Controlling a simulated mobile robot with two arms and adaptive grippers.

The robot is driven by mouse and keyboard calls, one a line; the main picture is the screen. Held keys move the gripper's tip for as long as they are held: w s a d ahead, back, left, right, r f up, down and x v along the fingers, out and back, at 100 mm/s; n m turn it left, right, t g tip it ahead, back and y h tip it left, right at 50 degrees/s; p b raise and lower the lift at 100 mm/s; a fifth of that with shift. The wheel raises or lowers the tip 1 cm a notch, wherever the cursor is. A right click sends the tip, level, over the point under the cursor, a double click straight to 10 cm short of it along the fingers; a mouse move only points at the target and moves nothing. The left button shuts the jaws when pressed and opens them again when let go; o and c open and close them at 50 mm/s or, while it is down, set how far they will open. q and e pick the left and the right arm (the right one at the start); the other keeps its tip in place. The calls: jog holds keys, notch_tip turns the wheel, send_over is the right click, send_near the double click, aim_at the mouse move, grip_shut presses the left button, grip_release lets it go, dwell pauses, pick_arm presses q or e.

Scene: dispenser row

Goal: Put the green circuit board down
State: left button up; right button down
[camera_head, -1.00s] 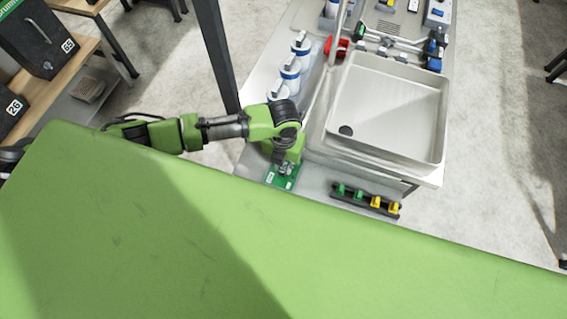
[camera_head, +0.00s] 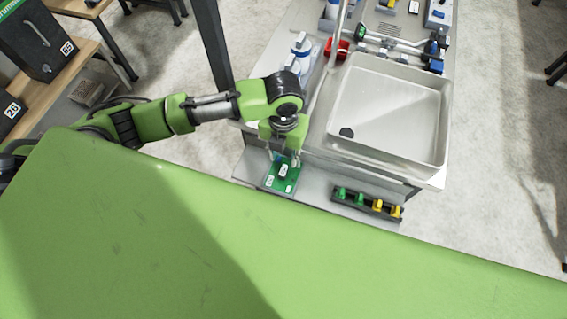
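The green circuit board (camera_head: 279,184) lies flat on the grey lower ledge in front of the sink counter, with a dark component and white labels on top. My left gripper (camera_head: 284,158) is above the board, pointing down. Its fingers look spread, with a gap between them, and the board lies below, apparently free of them. The gripper hides the board's far edge in part. My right gripper is not in view.
A black rack (camera_head: 366,205) with green and yellow pieces stands right of the board on the ledge (camera_head: 318,190). Behind are a sink (camera_head: 390,110), blue-and-white bottles (camera_head: 301,47) and a red container (camera_head: 341,50). My green body covers the foreground.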

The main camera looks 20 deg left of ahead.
pick_arm(q)
notch_tip(320, 180, up, 4)
jog(key=shift+f, duration=0.15)
dwell(0.6)
